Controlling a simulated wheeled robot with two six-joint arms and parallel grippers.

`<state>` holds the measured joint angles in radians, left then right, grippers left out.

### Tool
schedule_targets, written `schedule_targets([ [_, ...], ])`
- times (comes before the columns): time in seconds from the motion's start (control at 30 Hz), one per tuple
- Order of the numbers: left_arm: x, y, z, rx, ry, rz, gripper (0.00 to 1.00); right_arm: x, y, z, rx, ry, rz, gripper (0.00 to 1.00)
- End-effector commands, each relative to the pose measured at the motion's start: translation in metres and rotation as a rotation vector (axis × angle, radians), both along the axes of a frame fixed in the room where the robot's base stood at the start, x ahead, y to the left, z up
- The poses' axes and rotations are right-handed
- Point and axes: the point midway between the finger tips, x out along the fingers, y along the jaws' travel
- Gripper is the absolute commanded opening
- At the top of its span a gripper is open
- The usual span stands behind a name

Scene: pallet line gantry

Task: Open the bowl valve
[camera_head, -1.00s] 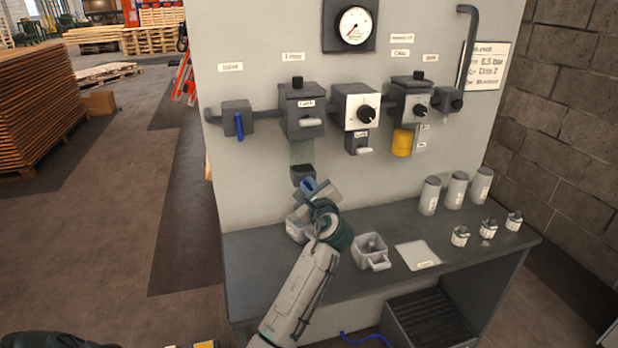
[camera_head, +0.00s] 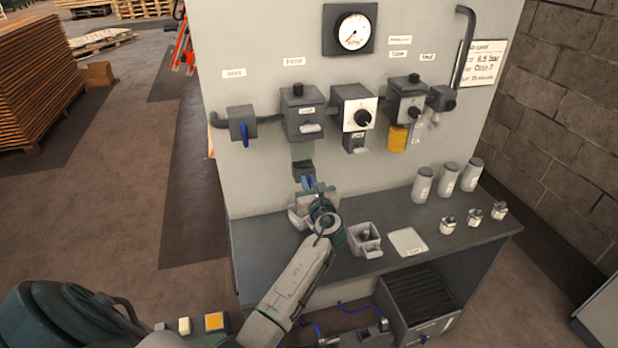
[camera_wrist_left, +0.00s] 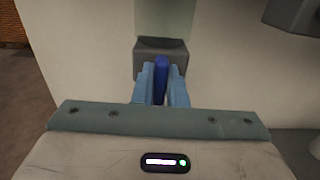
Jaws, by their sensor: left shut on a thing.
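The bowl valve is a dark grey block (camera_head: 303,169) on the panel, below the hanging bowl (camera_head: 302,151) of the second unit from the left. It also shows in the left wrist view (camera_wrist_left: 170,46), with its dark blue lever (camera_wrist_left: 161,70) pointing out toward the gripper. My left gripper (camera_wrist_left: 161,92) has its light blue fingers on both sides of the lever and is shut on it. In the head view my left gripper (camera_head: 309,184) is at the valve, and its fingers mostly hide the lever. My right gripper is in neither view.
A blue-levered valve (camera_head: 242,124) is at the panel's left. A regulator with a black knob (camera_head: 363,118) and a gauge (camera_head: 353,31) are to the right.

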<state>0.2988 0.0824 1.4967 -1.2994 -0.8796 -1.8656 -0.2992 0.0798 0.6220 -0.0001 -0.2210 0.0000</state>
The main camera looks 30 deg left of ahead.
Motion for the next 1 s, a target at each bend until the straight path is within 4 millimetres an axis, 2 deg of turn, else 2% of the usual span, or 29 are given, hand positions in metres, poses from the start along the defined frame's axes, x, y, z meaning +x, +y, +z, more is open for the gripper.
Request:
schedule_targets([
  [0.47,-0.0001,0.0000,-0.0012,0.010,0.014,0.000,0.00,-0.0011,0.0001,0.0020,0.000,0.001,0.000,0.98],
  [0.5,-0.0002,0.0001,-0.0012,0.010,0.014,0.000,0.18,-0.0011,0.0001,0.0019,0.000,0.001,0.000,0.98],
  [0.6,-0.0001,0.0001,-0.0010,0.010,0.013,0.000,0.34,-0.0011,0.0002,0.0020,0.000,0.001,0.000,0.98],
  [0.87,-0.0003,-0.0004,-0.0006,0.009,0.011,0.000,0.34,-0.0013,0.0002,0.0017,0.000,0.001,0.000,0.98],
  [1.0,-0.0068,-0.0086,-0.0028,0.008,0.011,-0.001,0.34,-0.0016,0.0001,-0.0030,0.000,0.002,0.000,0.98],
])
